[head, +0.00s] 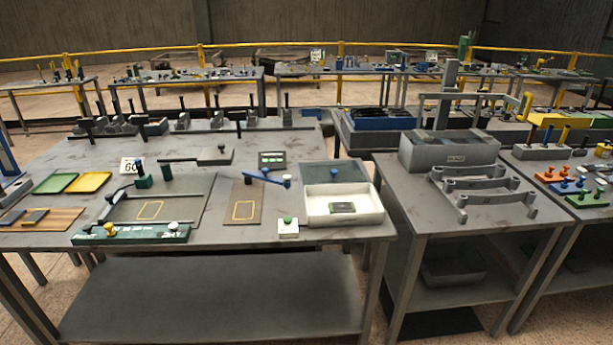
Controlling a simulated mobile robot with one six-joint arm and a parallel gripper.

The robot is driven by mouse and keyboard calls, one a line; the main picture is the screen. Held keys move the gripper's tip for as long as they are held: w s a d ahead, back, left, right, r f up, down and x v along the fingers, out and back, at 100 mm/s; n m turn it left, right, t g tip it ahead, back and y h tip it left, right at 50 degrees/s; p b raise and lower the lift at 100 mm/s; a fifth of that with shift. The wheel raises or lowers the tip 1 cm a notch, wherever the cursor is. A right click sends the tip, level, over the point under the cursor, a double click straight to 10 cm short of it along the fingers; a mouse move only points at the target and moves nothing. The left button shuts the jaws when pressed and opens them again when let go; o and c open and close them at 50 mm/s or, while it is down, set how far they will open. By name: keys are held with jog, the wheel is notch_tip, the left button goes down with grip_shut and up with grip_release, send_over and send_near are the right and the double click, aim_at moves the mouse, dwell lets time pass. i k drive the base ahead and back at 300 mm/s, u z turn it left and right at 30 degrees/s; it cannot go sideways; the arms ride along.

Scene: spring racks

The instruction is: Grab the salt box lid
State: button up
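A white open box (373,214) stands at the right front of the near table, with a small dark green block (343,208) inside it. A flat grey-blue panel (332,173) sits at the back of this box. It may be the salt box lid, but no readable label confirms this. I cannot tell whether the panel is attached to the box or only rests on it. My gripper is not in view.
A grey bin (450,152) and curved racks (482,187) occupy the right-hand table. The near table (225,230) has bare patches between items.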

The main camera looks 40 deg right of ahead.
aim_at(347, 171)
jog(key=u, duration=0.4)
jog(key=k, duration=0.35)
jog(key=u, duration=3.2)
jog(key=k, duration=1.25)
jog(key=z, duration=0.05)
